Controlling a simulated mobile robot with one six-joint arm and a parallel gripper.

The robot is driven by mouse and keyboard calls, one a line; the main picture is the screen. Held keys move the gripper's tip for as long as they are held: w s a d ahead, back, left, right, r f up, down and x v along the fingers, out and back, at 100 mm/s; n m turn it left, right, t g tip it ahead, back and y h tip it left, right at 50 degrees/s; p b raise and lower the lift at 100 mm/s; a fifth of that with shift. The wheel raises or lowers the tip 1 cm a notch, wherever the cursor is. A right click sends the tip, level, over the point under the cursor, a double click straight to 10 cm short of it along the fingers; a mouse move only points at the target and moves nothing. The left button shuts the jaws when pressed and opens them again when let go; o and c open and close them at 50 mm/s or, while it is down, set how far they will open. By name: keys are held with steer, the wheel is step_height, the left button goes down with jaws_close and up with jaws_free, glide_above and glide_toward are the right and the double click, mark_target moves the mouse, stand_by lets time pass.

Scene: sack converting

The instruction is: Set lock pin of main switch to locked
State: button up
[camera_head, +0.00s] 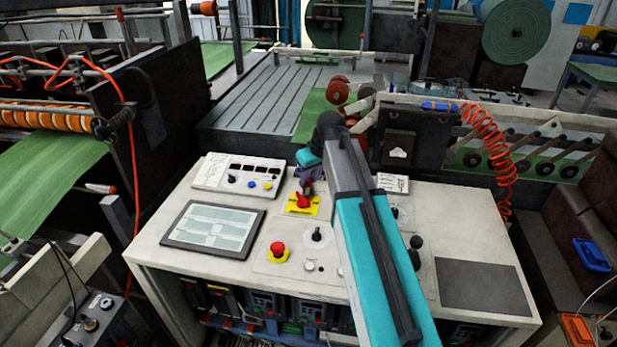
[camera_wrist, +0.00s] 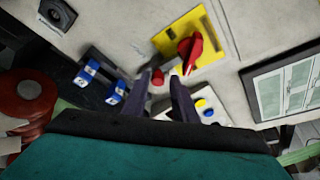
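The main switch is a red rotary handle (camera_head: 302,201) on a yellow plate (camera_head: 291,208) on the console top. In the wrist view the red handle (camera_wrist: 190,50) and yellow plate (camera_wrist: 207,22) lie just beyond my fingertips. A small red cylinder, possibly the lock pin (camera_wrist: 158,77), shows between my fingers, nearer the left one. I cannot tell if a finger touches it. My gripper (camera_head: 306,183) is over the far edge of the plate, pointing down. In the wrist view my gripper (camera_wrist: 166,76) has its two dark fingers apart.
A button box (camera_head: 238,175) and a screen (camera_head: 213,228) lie left of the switch. A red emergency stop (camera_head: 278,250) and a black knob (camera_head: 317,236) stand nearer the front. In the wrist view two blue-and-white parts (camera_wrist: 88,72) (camera_wrist: 117,91) sit left of my fingers.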

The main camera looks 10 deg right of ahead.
steer(key=shift+o, duration=0.7)
steer(key=shift+r, duration=0.2)
steer(key=b+v, duration=0.3)
steer(key=v, duration=1)
steer(key=shift+s+r, duration=0.15)
steer(key=shift+s, duration=0.05)
